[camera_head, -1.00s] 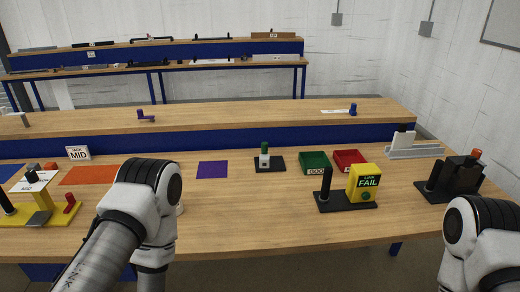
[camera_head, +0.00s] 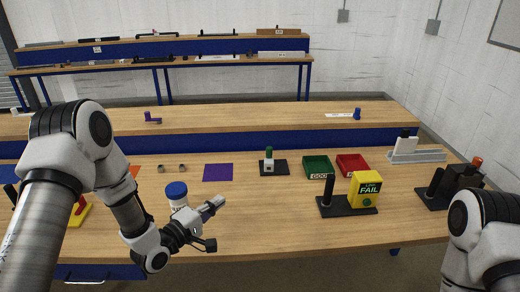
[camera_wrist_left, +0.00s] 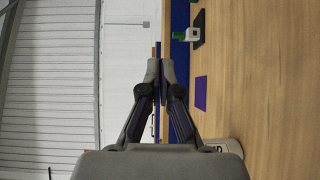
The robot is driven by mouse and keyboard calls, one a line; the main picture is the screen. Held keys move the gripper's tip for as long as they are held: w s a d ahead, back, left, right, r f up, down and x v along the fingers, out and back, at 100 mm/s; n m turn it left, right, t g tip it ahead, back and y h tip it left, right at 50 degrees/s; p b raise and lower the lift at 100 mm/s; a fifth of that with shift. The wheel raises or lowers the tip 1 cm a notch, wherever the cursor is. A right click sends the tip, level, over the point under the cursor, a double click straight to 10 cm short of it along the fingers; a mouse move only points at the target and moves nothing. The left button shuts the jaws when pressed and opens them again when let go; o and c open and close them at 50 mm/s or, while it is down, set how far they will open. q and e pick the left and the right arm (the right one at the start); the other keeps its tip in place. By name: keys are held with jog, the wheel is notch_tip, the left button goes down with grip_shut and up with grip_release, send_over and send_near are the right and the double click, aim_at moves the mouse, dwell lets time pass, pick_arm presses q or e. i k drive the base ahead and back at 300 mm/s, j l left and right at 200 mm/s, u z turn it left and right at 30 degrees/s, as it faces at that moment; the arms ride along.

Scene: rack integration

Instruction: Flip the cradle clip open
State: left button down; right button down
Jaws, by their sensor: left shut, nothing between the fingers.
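No clip can be clearly made out. The black stand (camera_head: 333,206) with an upright black post holds the yellow "LINK FAIL" box (camera_head: 365,188) at right of centre. A yellow fixture (camera_head: 78,218) with a red part (camera_head: 80,204) shows at the left, mostly hidden behind my left arm. My left gripper (camera_head: 219,202) is over the near part of the bench, beside a white bottle with a blue cap (camera_head: 176,190), apart from both fixtures. In the left wrist view its fingers (camera_wrist_left: 160,72) are together and empty. My right gripper is outside the views.
A purple mat (camera_head: 218,172), a small black stand with a green-topped piece (camera_head: 268,164), a green bin (camera_head: 318,167) and a red bin (camera_head: 352,164) stand behind. A black fixture (camera_head: 452,182) is at the right. Bare wood lies between the left gripper and the LINK FAIL stand.

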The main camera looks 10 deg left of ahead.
aim_at(269, 150)
jog(key=i, duration=0.95)
